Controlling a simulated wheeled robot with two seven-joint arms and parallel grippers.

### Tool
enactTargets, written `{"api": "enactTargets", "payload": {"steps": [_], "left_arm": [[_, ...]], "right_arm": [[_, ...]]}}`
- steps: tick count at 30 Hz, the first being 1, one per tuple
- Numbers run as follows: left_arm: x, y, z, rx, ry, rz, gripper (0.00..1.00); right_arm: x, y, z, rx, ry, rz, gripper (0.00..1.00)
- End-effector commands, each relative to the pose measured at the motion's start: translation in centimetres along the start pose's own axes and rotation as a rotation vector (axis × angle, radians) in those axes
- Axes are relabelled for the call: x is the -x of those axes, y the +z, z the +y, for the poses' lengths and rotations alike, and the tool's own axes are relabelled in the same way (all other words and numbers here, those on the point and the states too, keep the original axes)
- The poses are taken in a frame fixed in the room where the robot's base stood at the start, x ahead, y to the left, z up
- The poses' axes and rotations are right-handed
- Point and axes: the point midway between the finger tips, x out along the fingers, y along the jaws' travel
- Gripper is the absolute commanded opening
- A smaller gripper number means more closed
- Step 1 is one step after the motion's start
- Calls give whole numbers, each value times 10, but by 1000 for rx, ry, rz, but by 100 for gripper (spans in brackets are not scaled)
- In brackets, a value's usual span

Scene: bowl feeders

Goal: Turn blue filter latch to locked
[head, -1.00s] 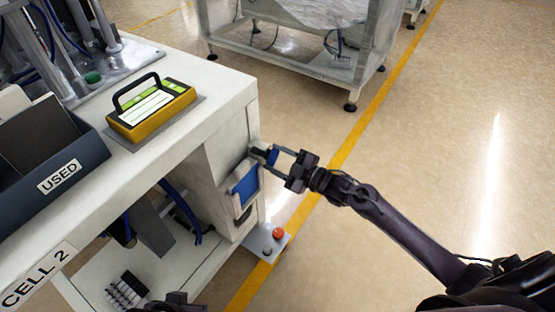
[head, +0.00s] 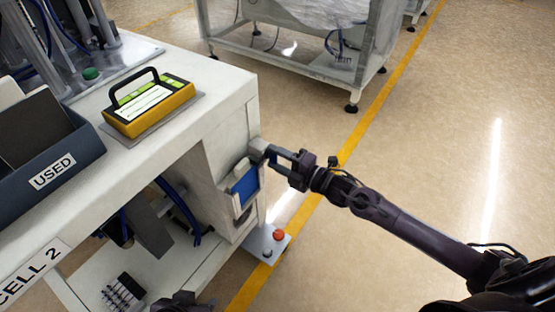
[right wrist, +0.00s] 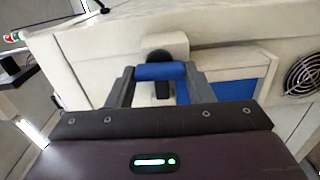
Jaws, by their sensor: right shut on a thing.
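The blue latch handle (right wrist: 160,72) shows in the right wrist view as a short bar in front of a dark mount (right wrist: 160,55). My right gripper (right wrist: 160,78) is shut on it, one finger at each end of the bar. In the head view my right gripper (head: 263,151) is at the upper part of the cabinet's end face and hides most of the latch. The blue filter panel (head: 245,188) sits in a pale frame just below; it also shows in the right wrist view (right wrist: 232,90). Part of my left gripper (head: 180,303) shows at the bottom edge; its fingertips are unclear.
The white bench (head: 215,90) carries a yellow device with a black handle (head: 148,104) and a dark bin marked USED (head: 60,185). A plate with a red button (head: 278,235) juts out low beside the cabinet. The floor to the right is open. A fan grille (right wrist: 303,75) is near the panel.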

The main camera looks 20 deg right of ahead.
Motion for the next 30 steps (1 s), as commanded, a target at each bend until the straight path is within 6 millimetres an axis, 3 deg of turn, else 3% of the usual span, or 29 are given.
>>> {"api": "enactTargets", "payload": {"steps": [20,21,25,30], "left_arm": [[0,1,4,2,9,8,36],[0,1,4,2,9,8,36],[0,1,4,3,9,7,36],[-1,0,4,2,8,8,36]], "right_arm": [[1,0,-2,59,-5,0,25],[1,0,-2,59,-5,0,51],[0,0,-2,59,-4,0,68],[0,0,-1,58,-2,0,69]]}}
